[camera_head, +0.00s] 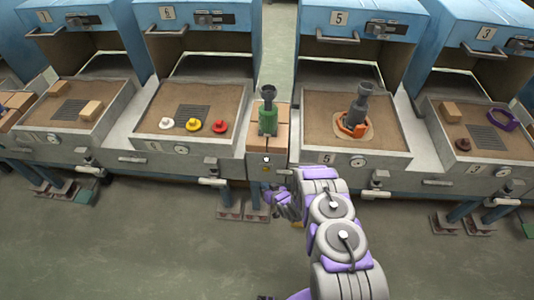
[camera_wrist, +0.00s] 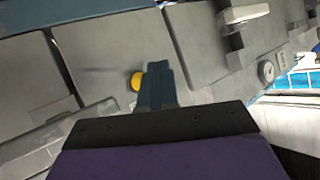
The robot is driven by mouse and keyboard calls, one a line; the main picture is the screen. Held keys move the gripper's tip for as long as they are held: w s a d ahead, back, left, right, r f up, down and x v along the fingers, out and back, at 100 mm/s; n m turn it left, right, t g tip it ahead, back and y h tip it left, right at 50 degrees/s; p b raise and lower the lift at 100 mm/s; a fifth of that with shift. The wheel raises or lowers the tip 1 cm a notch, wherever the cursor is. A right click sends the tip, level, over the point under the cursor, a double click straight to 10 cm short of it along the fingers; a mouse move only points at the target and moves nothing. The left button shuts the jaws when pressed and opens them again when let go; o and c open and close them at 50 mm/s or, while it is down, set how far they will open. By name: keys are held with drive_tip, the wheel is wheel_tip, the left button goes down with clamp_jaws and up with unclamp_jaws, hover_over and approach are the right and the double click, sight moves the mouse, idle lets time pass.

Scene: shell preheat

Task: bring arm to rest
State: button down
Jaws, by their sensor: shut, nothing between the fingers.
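My arm reaches up from the bottom right in the head view. My gripper (camera_head: 282,204) hangs in front of the stations, below the narrow middle stand, and holds nothing. In the wrist view the fingers (camera_wrist: 157,72) are together, in front of grey panels. A round yellow-orange part (camera_wrist: 136,81) shows beside the fingertips there.
Blue-hooded stations with sand trays stand in a row. A green-bodied tool (camera_head: 268,112) stands on the middle stand (camera_head: 267,160). A grey tool (camera_head: 357,108) stands in an orange ring (camera_head: 350,130) in tray 5. Tray 6 holds white, yellow and red pieces (camera_head: 193,125). Open floor (camera_head: 130,245) lies in front.

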drive_tip(key=w+d+r+g+h, duration=0.1)
drive_tip(key=w+d+r+h, duration=0.2)
drive_tip(key=r, duration=0.5)
drive_tip(key=w+d+r+g+h, duration=0.1)
drive_tip(key=w+d+r, duration=0.1)
drive_tip(key=d+r, duration=0.5)
drive_tip(key=s+d+r+m+g+h, duration=0.1)
drive_tip(key=s+d+r+h, duration=0.2)
drive_tip(key=r, duration=0.6)
drive_tip(key=s+d+r+m+g, duration=0.15)
drive_tip(key=s+r, duration=0.35)
drive_tip(key=r, duration=0.5)
drive_tip(key=s+d+r+m+g, duration=0.15)
drive_tip(key=s+r, duration=0.35)
drive_tip(key=s, duration=0.5)
drive_tip(key=s+d+r+n+g+h, duration=0.1)
drive_tip(key=s+d+r+g, duration=0.1)
drive_tip(key=s+r, duration=0.55)
drive_tip(key=s+d+r+m+g, duration=0.15)
drive_tip(key=s+r, duration=0.25)
drive_tip(key=s, duration=0.7)
drive_tip(key=s+a+r+g, duration=0.1)
drive_tip(key=s+r+g, duration=0.1)
drive_tip(key=s, duration=1.4)
drive_tip(key=shift+s+r+y, duration=0.15)
drive_tip(key=shift+r+y, duration=0.2)
drive_tip(key=shift+y, duration=0.05)
drive_tip(key=shift+a, duration=0.1)
